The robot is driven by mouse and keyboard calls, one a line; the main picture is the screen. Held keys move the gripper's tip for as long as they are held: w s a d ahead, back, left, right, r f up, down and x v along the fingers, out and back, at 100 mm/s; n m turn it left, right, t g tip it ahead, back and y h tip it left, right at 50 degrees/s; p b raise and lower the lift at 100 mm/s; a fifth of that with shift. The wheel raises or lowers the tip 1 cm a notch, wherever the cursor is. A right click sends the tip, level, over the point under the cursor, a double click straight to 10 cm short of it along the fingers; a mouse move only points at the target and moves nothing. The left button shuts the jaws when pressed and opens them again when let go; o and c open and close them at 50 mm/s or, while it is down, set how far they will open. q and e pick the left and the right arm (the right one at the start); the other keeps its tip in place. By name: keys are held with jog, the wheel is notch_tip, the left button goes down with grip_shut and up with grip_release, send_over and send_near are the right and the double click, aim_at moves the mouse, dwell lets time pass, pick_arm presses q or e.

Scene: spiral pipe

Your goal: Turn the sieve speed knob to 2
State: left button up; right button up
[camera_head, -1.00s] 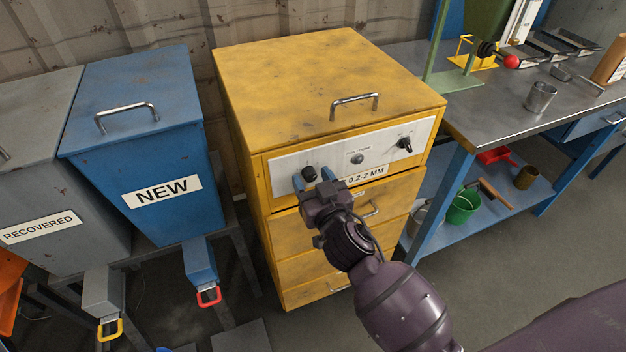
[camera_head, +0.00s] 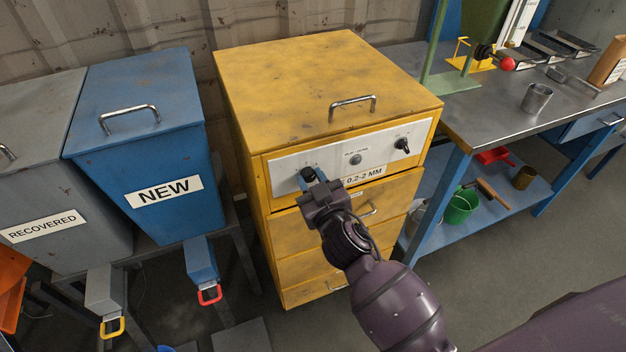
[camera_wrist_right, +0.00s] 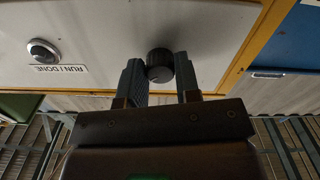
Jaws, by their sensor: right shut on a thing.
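The yellow sieve cabinet (camera_head: 325,95) has a pale control panel (camera_head: 285,163) on its upper front. A dark round knob (camera_head: 307,174) sits at the panel's left end. My right gripper (camera_head: 313,180) is at this knob with its fingers shut on it. In the right wrist view the black knob (camera_wrist_right: 160,58) is between the two blue-grey fingertips (camera_wrist_right: 160,75). The knob's markings are too small or hidden to read, so its setting cannot be told. My left gripper is in neither view.
A round RUN / DONE button (camera_head: 356,159) and a second black knob (camera_head: 402,145) are further right on the panel. A blue NEW bin (camera_head: 140,110) stands left of the cabinet. A metal-topped workbench (camera_head: 490,105) stands right of it.

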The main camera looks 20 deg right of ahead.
jog(key=shift+r+n+p, duration=0.2)
jog(key=shift+n+p, duration=0.1)
jog(key=shift+n, duration=0.6)
jog(key=shift+n+p, duration=0.3)
jog(key=shift+n, duration=1.5)
jog(key=shift+f+n+p, duration=0.1)
jog(key=shift+n+p, duration=0.4)
jog(key=shift+n, duration=1.3)
jog(key=o, duration=0.9)
